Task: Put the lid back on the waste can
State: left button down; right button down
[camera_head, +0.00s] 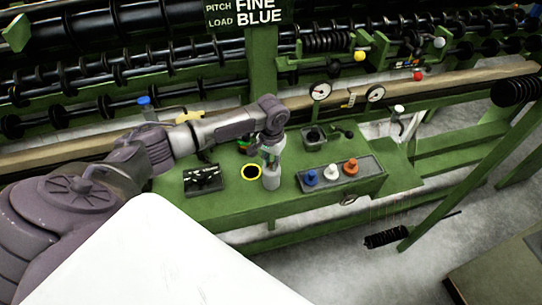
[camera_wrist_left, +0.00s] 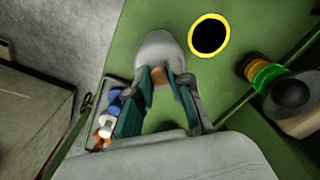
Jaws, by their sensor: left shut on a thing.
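My left gripper (camera_head: 271,156) is over the green bench. In the left wrist view, its teal fingers (camera_wrist_left: 160,80) are closed around a small tan knob (camera_wrist_left: 158,74). Under the knob is a pale grey rounded piece, which looks like the lid (camera_wrist_left: 157,46); in the head view it is a grey shape (camera_head: 271,181) below the fingers. I cannot tell whether it touches the bench. A yellow-rimmed round black opening, seemingly the waste can's mouth (camera_head: 251,172), is uncovered just left of it. It also shows in the left wrist view (camera_wrist_left: 209,36). My right gripper is out of view.
A grey tray (camera_head: 341,173) with blue, white and orange pieces sits right of the gripper. A black tray (camera_head: 204,179) lies left of the opening. A dark square cup (camera_head: 314,138) stands behind. The bench (camera_head: 223,211) is bare in front.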

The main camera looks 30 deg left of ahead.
pick_arm(q)
jog(key=c, duration=1)
grip_release()
jog(key=shift+o, duration=0.5)
jog(key=o, duration=0.4)
jog(key=shift+r, duration=0.1)
jog(key=shift+r+p, duration=3.45)
jog(key=shift+p, duration=0.7)
grip_shut()
